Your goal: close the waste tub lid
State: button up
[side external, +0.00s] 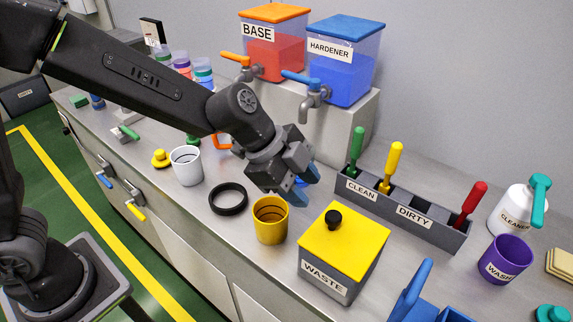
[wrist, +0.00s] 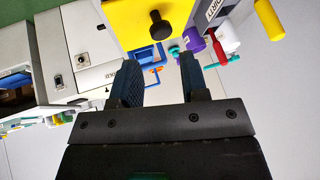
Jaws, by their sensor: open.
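The waste tub (side external: 325,280) is a grey box labelled WASTE on the bench, front centre in the side view. Its yellow lid (side external: 362,243) lies flat over the top, with a black knob (side external: 333,219) on it. I see no gap under the lid from here. In the wrist view the yellow lid (wrist: 125,18) and the knob (wrist: 160,26) show beyond the fingers. My gripper (side external: 302,186) is open and empty, above and to the left of the lid in the side view, apart from the knob. Its two fingers (wrist: 160,72) also show in the wrist view.
A yellow cup (side external: 270,224) and black ring (side external: 228,198) stand left of the tub. A grey rack (side external: 428,226) with coloured-handled tools is behind it. A purple WASH cup (side external: 505,262) and blue holder (side external: 412,296) are at right. BASE and HARDENER dispensers (side external: 345,75) stand behind.

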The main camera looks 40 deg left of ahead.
jog(key=shift+v, duration=2.55)
jog(key=s+a+r+n+t+y, duration=0.1)
jog(key=s+a+r+n+y, duration=0.2)
jog(key=s+a+n, duration=1.2)
jog(key=a+n+y, duration=0.1)
jog(key=a+y, duration=0.2)
jog(key=shift+a+r+t, duration=0.15)
jog(key=shift+a+t, duration=0.05)
jog(key=shift+t, duration=0.2)
